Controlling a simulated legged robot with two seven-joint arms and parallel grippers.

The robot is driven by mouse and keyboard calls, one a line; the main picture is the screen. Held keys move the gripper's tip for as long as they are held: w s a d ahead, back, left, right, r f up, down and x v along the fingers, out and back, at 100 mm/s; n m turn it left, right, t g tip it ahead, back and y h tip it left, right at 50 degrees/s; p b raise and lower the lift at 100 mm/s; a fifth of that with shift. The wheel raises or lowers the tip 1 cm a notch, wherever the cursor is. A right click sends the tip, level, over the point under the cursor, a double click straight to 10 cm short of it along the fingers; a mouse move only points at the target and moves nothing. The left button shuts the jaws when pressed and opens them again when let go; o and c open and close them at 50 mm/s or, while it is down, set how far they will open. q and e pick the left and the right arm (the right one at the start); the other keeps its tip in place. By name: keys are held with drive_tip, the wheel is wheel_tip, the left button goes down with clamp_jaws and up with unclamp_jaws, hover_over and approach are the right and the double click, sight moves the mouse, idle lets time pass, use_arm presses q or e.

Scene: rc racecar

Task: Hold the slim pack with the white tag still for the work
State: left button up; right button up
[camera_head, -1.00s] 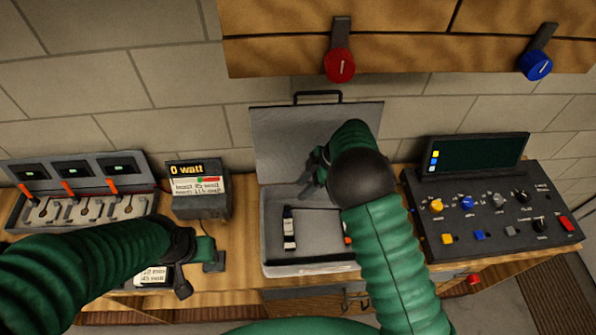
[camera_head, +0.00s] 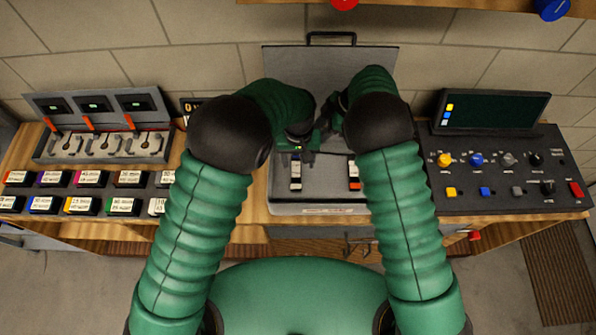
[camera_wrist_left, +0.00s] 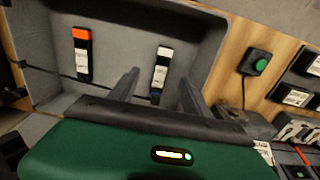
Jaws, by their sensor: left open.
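The slim pack with the white tag (camera_head: 296,184) lies in the open grey case (camera_head: 318,209), on its left side in the head view. In the left wrist view the same pack (camera_wrist_left: 161,70) shows between my two spread fingers, apart from both. My left gripper (camera_head: 299,158) is open above the case, over the far part of this pack. In the left wrist view the left gripper (camera_wrist_left: 158,80) is empty, and its palm edge hides what lies nearer. My right gripper (camera_head: 334,112) is near the case lid; its jaws are too small to read.
A second slim pack with an orange tag (camera_head: 354,182) lies in the case's right side. A control panel (camera_head: 505,175) stands at right. Several labelled blocks (camera_head: 85,179) and a charger unit (camera_head: 105,145) stand at left. The raised lid (camera_head: 330,75) is behind my grippers.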

sight(296, 179)
use_arm(q)
drive_tip(key=f, duration=0.3)
drive_tip(key=a+f, duration=0.1)
drive_tip(key=f, duration=0.3)
drive_tip(key=w+f, duration=0.1)
drive_tip(key=f, duration=0.3)
drive_tip(key=shift+a+f, duration=0.15)
drive_tip(key=shift+a, duration=0.05)
drive_tip(key=shift+s+f, duration=0.15)
drive_tip(key=shift+f, duration=0.1)
drive_tip(key=shift+d+f, duration=0.1)
drive_tip(key=shift+d, duration=0.1)
drive_tip(key=shift+d+f, duration=0.1)
drive_tip(key=shift+d, duration=0.15)
drive_tip(key=shift+c, duration=0.7)
drive_tip(key=shift+a, duration=0.3)
clamp_jaws()
use_arm(e)
drive_tip(key=shift+w+a+f, duration=0.25)
drive_tip(key=shift+w+a, duration=0.1)
drive_tip(key=shift+a, duration=0.15)
use_arm(q)
drive_tip(key=shift+d, duration=0.25)
use_arm(e)
drive_tip(key=shift+d, duration=0.25)
use_arm(q)
drive_tip(key=shift+a, duration=0.1)
use_arm(e)
drive_tip(key=shift+a, duration=0.1)
